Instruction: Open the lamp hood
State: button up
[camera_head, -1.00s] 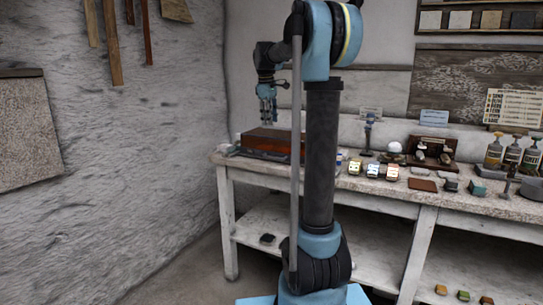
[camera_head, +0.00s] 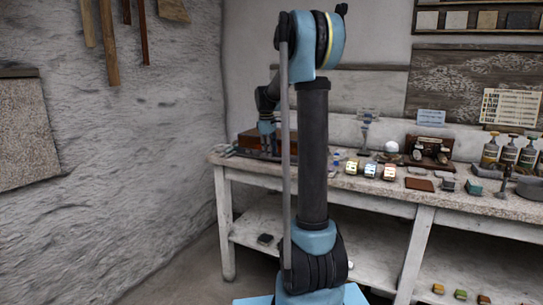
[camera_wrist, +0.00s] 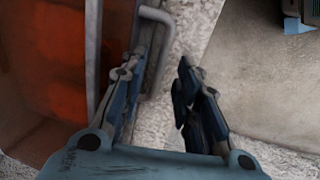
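The lamp hood appears to be the reddish-brown box (camera_head: 248,138) at the left end of the bench, partly hidden by my arm. In the wrist view its orange-brown glossy side (camera_wrist: 50,60) fills the left, with a pale edge strip. A grey bent bar handle (camera_wrist: 156,14) stands out from that edge. My gripper (camera_wrist: 165,60) is open, with one finger on the hood side of the handle and the other to its right, apart from it. Whether the left finger touches the hood or handle is unclear. In the head view my gripper (camera_head: 268,150) is low, at the box.
The white bench (camera_head: 370,197) runs right from the box. Small lit blocks (camera_head: 370,170), a white sphere (camera_head: 391,147) on a stand, a dark wooden rack (camera_head: 428,152) and bottles (camera_head: 508,152) stand on it. A rough wall (camera_head: 130,150) is close on the left.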

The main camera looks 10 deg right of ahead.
jog(key=shift+w+f, duration=0.1)
jog(key=shift+f, duration=0.75)
